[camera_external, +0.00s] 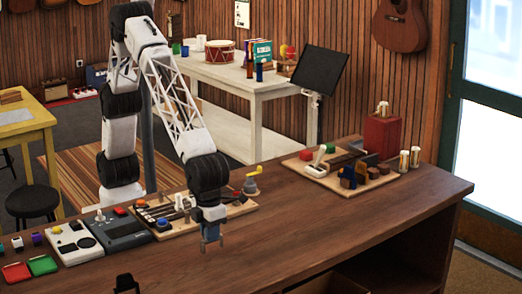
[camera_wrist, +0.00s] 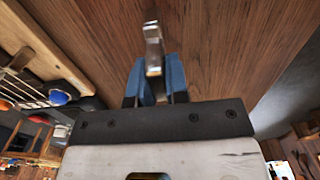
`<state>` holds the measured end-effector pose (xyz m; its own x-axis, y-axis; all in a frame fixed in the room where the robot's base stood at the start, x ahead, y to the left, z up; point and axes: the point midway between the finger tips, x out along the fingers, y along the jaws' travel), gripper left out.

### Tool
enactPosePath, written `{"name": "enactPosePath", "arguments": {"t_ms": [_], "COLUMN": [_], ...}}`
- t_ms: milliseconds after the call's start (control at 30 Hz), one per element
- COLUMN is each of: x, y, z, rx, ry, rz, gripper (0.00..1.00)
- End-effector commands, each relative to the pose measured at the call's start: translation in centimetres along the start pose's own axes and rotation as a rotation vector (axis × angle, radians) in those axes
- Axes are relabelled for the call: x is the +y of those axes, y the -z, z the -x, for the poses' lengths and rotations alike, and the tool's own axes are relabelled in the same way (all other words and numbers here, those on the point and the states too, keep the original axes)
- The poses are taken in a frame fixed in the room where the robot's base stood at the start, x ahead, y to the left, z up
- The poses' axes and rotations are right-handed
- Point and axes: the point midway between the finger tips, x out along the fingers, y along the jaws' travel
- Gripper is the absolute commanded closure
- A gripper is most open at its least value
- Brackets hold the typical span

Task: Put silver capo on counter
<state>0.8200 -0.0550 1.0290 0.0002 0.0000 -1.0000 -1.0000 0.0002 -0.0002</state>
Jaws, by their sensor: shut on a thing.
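My gripper (camera_external: 211,234) hangs pointing down over the brown wooden counter (camera_external: 320,215), in front of the tool board. In the wrist view its blue fingers (camera_wrist: 154,82) are closed on the silver capo (camera_wrist: 153,42). The capo is a narrow shiny metal piece that sticks out past the fingertips. Its lower part is hidden between the fingers. The wood of the counter (camera_wrist: 215,50) fills the view behind it. I cannot tell whether the capo touches the counter. In the external view the capo is too small to make out.
A wooden board (camera_external: 236,210) with tools lies just behind my gripper. Grey devices (camera_external: 118,232) and red and green trays (camera_external: 42,265) are at the left. Another board (camera_external: 305,168) with blocks and a red box (camera_external: 381,135) stand at the right. The counter between the boards is clear.

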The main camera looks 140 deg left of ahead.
Motion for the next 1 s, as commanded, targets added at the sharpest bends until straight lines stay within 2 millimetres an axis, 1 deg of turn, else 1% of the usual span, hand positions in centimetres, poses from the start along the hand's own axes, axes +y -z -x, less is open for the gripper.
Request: {"name": "enactPosePath", "arguments": {"t_ms": [100,167,600,633,700,800,1000], "x": [0.0,0.0,0.0,0.0,0.0,0.0,0.0], "y": [0.0,0.0,0.0,0.0,0.0,0.0,0.0], "z": [-1.1,-1.4,-1.7,-1.7,-1.7,-1.7,-1.7], "rx": [0.0,0.0,0.0,0.0,0.0,0.0,0.0], "ry": [0.001,0.001,0.0,0.0,0.001,0.001,0.0], "rz": [0.0,0.0,0.0,0.0,0.0,0.0,0.0], "gripper": [1.0,1.0,1.0,0.83,0.73,0.59,0.59]}}
